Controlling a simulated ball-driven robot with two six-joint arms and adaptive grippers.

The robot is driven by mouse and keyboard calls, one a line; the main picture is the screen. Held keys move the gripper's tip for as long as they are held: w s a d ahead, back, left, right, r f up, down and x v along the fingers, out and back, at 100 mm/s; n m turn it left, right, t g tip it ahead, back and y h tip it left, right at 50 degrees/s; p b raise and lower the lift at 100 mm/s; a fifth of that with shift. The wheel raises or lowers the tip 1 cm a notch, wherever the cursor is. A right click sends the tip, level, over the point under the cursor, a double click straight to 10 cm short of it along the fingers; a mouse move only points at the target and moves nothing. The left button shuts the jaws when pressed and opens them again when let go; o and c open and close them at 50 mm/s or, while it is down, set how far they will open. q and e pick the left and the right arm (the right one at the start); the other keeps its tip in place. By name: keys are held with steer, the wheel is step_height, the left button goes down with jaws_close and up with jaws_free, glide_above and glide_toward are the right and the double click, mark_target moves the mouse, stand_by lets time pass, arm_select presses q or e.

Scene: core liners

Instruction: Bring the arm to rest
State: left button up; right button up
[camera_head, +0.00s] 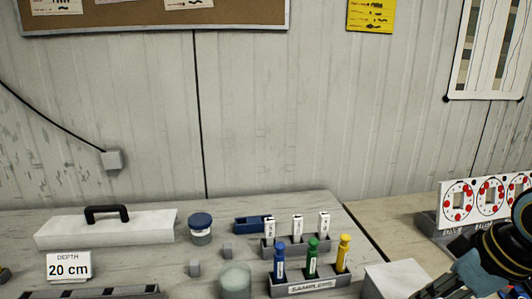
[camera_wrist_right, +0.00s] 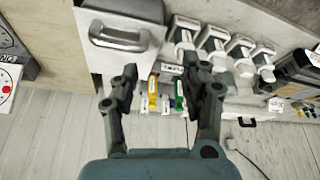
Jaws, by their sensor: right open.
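My right arm (camera_head: 495,250) comes in at the lower right corner of the head view. In the right wrist view my right gripper (camera_wrist_right: 160,68) is open, with its two dark fingers spread apart. Nothing is held between them. Behind the gap show yellow (camera_wrist_right: 153,100) and green (camera_wrist_right: 179,95) items of the rack, farther off and apart from the fingers. The fingertips are hard to make out in the head view. My left gripper is not in view.
A labelled rack (camera_head: 310,286) holds blue, green and yellow tubes on the bench. A white box (camera_head: 395,280) stands between it and my right arm. A panel with red dots (camera_head: 485,200) stands at the right. A lidded case (camera_head: 105,228) and jars are at the left.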

steer(key=s+a+m+h, duration=0.3)
steer(key=s+m, duration=0.1)
steer(key=s, duration=1.4)
step_height(320, 180, down, 37)
steer(key=d+g+b, duration=0.2)
steer(key=d+b, duration=0.1)
steer(key=b, duration=0.7)
steer(key=s+f+b, duration=0.4)
steer(key=s+f, duration=0.5)
steer(key=f, duration=0.3)
steer(key=s+f+g+b, duration=0.1)
steer(key=s+f+b, duration=0.3)
steer(key=s+f, duration=0.6)
step_height(320, 180, down, 3)
steer(key=shift+s+d+r+y, duration=0.1)
steer(key=shift+s+d+y, duration=0.2)
steer(key=shift+c, duration=0.8)
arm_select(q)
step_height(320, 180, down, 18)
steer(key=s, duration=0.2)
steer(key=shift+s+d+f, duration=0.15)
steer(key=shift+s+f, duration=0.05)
arm_select(e)
steer(key=shift+w, duration=0.15)
